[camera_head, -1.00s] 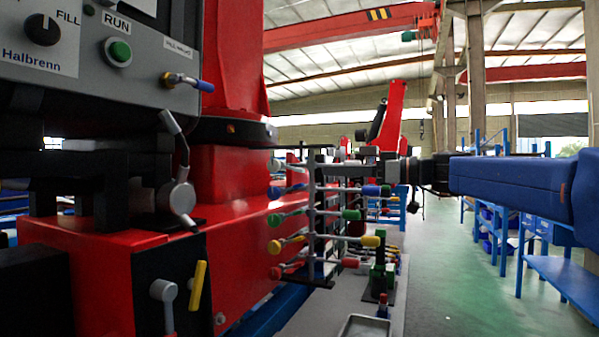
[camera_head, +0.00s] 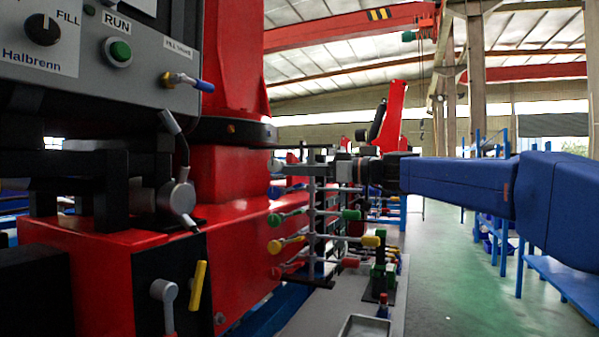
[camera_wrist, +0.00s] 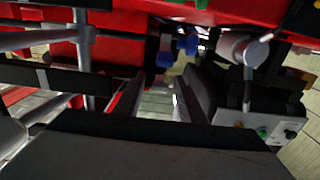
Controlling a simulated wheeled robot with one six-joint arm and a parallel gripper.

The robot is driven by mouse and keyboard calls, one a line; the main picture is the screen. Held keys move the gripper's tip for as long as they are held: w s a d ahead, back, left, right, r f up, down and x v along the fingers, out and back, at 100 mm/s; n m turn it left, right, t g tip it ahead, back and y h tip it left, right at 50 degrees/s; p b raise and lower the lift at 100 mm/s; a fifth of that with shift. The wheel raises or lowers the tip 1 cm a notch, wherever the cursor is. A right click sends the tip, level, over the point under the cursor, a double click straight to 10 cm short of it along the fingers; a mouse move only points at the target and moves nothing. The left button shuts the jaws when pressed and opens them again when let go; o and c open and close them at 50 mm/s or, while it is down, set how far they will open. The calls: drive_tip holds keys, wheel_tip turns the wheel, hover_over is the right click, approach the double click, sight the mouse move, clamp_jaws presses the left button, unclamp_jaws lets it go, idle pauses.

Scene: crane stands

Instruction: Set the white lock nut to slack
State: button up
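A pale whitish knob (camera_head: 276,165) shows at the top left of a rack of levers (camera_head: 312,230); I cannot tell whether it is the white lock nut or how it is set. My gripper (camera_head: 308,170) reaches in from the right at the level of the rack's top, with its tip just right of this knob. In the wrist view, my gripper (camera_wrist: 158,100) has its two dark fingers apart with nothing seen between them. Blue knobs (camera_wrist: 187,45) lie just beyond the fingers. A pale round part (camera_wrist: 240,47) is to their right.
The rack carries levers with green (camera_head: 351,215), yellow (camera_head: 371,241) and red knobs. A red machine base (camera_head: 230,240) and a grey control panel (camera_head: 130,60) stand at left. A tray (camera_head: 363,327) lies below. The green floor (camera_head: 450,270) at right is open.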

clamp_jaws()
drive_tip(key=shift+f, duration=0.1)
drive_tip(key=shift+a+f+y, duration=0.1)
drive_tip(key=shift+f+y, duration=0.1)
drive_tip(key=shift+y, duration=0.3)
unclamp_jaws()
